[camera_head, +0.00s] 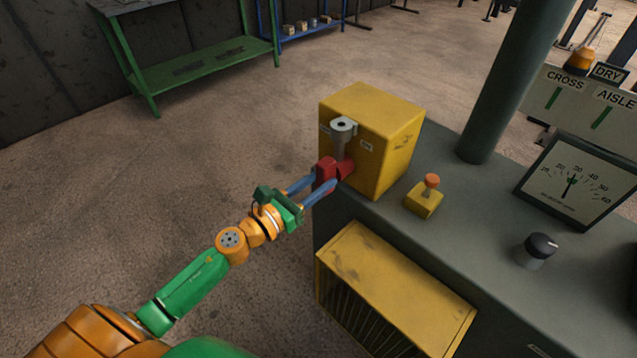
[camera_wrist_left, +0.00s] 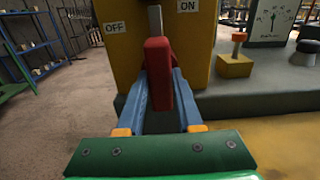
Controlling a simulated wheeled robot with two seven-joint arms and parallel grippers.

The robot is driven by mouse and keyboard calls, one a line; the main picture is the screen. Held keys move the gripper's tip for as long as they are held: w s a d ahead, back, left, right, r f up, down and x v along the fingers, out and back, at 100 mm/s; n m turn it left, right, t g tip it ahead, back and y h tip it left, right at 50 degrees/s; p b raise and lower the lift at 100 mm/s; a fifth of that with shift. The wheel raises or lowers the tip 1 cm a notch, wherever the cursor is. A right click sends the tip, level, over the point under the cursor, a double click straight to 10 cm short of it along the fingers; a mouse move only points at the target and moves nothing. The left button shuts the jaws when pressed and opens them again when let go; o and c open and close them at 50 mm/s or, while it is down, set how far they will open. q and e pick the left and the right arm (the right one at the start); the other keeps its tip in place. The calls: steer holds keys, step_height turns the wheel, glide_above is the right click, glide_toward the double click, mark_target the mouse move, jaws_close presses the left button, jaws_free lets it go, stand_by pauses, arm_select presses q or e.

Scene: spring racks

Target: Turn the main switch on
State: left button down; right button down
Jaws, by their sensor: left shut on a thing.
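The main switch is a yellow box (camera_head: 385,125) on the near corner of the grey console. A grey lever arm (camera_head: 341,146) hangs from a round hub on its face and ends in a red handle (camera_head: 325,172). My left gripper (camera_head: 328,181) has its blue fingers shut on the red handle, one finger on each side. In the left wrist view the handle (camera_wrist_left: 158,72) stands about upright between the fingers, between the OFF label (camera_wrist_left: 115,27) at left and the ON label (camera_wrist_left: 187,6) at right. My right gripper is not in view.
A small yellow box with an orange knob (camera_head: 432,181), a black-topped knob (camera_head: 540,246) and a dial gauge (camera_head: 572,184) stand on the console. A pillar (camera_head: 515,80) rises behind them. A yellow louvred housing (camera_head: 395,295) juts out below. The floor at left is clear.

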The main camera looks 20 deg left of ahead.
arm_select(q)
steer(key=shift+r, duration=0.15)
stand_by(0.4)
steer(key=c, duration=0.6)
jaws_free()
steer(key=shift+o, duration=0.2)
steer(key=shift+s+a+f, duration=0.1)
steer(key=shift+s+f, duration=0.15)
steer(key=b+v, duration=0.2)
steer(key=v, duration=0.4)
steer(key=shift+s+r, duration=0.15)
steer(key=shift+s, duration=0.1)
